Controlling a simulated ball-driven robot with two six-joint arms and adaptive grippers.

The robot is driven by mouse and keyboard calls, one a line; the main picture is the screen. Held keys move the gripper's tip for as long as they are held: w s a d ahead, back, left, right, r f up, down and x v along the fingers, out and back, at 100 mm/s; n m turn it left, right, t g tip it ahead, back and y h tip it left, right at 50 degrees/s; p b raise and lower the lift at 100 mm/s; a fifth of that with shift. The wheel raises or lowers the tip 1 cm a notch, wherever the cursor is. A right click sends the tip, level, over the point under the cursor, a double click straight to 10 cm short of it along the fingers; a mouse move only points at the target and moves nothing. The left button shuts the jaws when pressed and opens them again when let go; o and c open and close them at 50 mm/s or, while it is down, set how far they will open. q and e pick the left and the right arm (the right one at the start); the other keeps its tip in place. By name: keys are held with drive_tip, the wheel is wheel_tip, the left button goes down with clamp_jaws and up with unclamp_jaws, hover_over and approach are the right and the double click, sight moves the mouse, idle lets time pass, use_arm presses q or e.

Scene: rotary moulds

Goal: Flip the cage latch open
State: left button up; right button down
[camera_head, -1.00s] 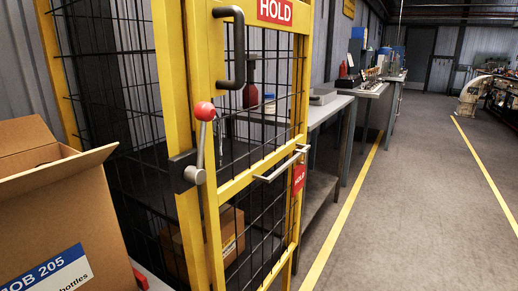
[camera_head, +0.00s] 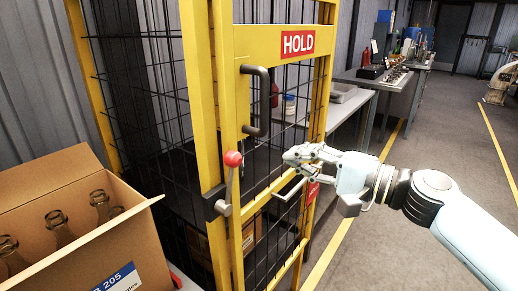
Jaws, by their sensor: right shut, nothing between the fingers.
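The yellow-framed cage (camera_head: 205,60) with black mesh fills the middle of the head view. Its latch (camera_head: 229,185) is a grey lever with a red ball knob (camera_head: 233,159), pivoted low on the door frame and standing nearly upright. My right gripper (camera_head: 290,157) is shut and empty. It appears to the right of the red knob, apart from it in the picture, in front of the door mesh. A dark door handle (camera_head: 262,102) is above it. My right arm comes in from the right. My left gripper is not in view.
An open cardboard box (camera_head: 75,263) with several glass bottles stands at lower left. A red HOLD sign (camera_head: 298,43) is on the top rail. Benches and clear floor (camera_head: 455,140) lie to the right.

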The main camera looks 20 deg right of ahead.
sight(230, 150)
drive_tip(key=p+x, duration=0.1)
drive_tip(key=x, duration=0.5)
drive_tip(key=shift+r, duration=0.15)
drive_tip(key=s+a+p, duration=0.2)
drive_tip(key=shift+a, duration=0.4)
drive_tip(key=shift+s+a, duration=0.15)
drive_tip(key=shift+a, duration=0.1)
drive_tip(key=s+a+n, duration=0.1)
drive_tip(key=a+r+n+b, duration=0.1)
drive_tip(key=n, duration=0.1)
drive_tip(key=shift+s+r+b, duration=0.2)
drive_tip(key=shift+s+b, duration=0.1)
drive_tip(key=shift+s, duration=0.05)
